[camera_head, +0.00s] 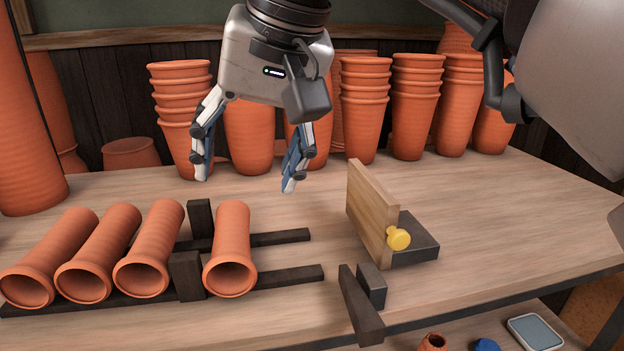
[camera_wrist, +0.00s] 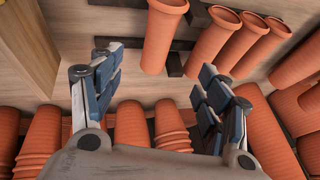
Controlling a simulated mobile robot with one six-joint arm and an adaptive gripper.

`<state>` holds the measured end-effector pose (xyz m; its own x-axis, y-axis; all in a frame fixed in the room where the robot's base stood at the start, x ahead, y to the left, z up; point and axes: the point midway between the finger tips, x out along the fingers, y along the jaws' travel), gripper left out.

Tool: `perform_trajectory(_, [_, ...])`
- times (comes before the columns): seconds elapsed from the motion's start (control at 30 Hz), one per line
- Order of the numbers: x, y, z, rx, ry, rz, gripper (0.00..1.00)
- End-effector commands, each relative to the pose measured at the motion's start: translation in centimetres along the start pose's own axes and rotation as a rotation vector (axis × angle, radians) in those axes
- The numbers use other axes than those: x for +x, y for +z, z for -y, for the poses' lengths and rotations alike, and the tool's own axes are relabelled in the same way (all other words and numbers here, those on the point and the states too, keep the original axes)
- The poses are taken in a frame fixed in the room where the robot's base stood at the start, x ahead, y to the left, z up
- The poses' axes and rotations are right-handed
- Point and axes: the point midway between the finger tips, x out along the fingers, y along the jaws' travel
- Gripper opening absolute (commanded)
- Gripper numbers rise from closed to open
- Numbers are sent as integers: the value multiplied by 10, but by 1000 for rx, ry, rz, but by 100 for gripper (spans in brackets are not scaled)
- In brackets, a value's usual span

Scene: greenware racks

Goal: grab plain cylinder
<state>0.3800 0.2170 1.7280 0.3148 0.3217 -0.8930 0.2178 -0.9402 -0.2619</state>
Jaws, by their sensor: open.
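A single terracotta cylinder (camera_head: 234,232) lies on two dark rails, right of a dark stop block, its open flared end toward the head camera. It also shows in the wrist view (camera_wrist: 159,40). Three similar cylinders (camera_head: 154,240) lie side by side left of the block. All have flared rims; which one counts as plain I cannot tell. My gripper (camera_head: 246,180) is open and empty, pointing down above the table behind the single cylinder. In the wrist view its fingers (camera_wrist: 157,66) are spread, with that cylinder's far end between and beyond them.
Stacked terracotta pots (camera_head: 364,110) stand along the back, close behind my gripper. An upright wooden board (camera_head: 369,212) with a yellow knob (camera_head: 398,239) stands to the right. Dark rails (camera_head: 285,277) cross the table, and dark brackets (camera_head: 362,308) sit at its front edge. Table right of the board is clear.

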Motion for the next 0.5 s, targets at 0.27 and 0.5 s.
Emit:
perform_trajectory(0.27, [57, 2, -2, 0, 2, 4, 69])
perform_trajectory(0.5, [103, 1, -2, 0, 2, 2, 69])
